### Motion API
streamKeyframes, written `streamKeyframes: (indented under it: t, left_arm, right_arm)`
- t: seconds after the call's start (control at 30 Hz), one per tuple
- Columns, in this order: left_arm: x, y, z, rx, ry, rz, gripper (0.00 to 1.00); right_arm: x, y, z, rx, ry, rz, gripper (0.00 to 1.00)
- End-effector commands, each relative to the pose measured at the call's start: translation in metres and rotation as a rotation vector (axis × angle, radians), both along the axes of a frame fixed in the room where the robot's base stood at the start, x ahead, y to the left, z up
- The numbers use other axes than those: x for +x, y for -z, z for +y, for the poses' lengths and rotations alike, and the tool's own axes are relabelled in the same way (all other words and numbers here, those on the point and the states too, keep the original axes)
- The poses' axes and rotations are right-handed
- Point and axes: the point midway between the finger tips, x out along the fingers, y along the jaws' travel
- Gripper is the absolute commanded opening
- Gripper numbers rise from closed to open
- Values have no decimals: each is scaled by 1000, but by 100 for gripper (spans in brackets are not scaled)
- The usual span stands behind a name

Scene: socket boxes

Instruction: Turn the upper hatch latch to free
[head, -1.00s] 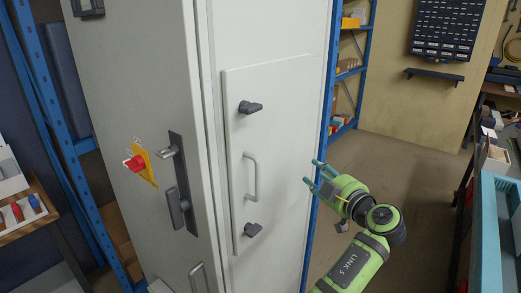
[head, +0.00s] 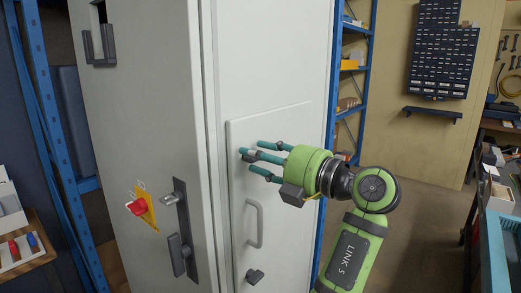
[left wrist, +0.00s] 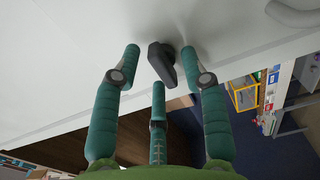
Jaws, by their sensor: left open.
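The upper hatch latch (left wrist: 162,62) is a small dark grey turn handle on the white hatch. In the left wrist view it lies between the two upper fingers, with the third finger below it. In the head view the fingers mostly hide it. My left gripper (head: 252,155) has green-teal fingers, open, reaching around the latch from the right. I cannot tell whether any finger touches it. The hatch (head: 285,122) lies flat against the white cabinet. My right gripper is not in view.
A white pull handle (head: 255,224) and the lower latch (head: 255,276) are below on the hatch. To the left are a red knob (head: 137,207) on a yellow plate and a dark door handle (head: 182,243). A blue shelf rack (head: 357,97) stands behind right.

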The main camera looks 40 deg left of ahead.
Motion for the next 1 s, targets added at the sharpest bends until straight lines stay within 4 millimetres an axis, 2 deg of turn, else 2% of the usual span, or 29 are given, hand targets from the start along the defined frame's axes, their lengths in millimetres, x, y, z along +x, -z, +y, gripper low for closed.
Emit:
streamKeyframes:
  t: [0.27, 0.3, 0.37, 0.4, 0.77, 1.0]
  left_arm:
    - [0, 1, 2, 1, 1, 0, 44]
    - [0, 1, 2, 1, 1, 0, 28]
    - [0, 1, 2, 1, 1, 1, 4]
    - [0, 1, 2, 1, 1, 1, 0]
    - [1, 2, 2, 3, 1, 24, 0]
    - [1, 4, 1, 11, 2, 137, 0]
  right_arm:
    - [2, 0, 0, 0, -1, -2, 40]
    - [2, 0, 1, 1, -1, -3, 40]
    - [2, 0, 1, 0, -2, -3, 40]
    - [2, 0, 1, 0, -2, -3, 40]
    - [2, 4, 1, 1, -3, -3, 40]
    - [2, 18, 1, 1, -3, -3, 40]
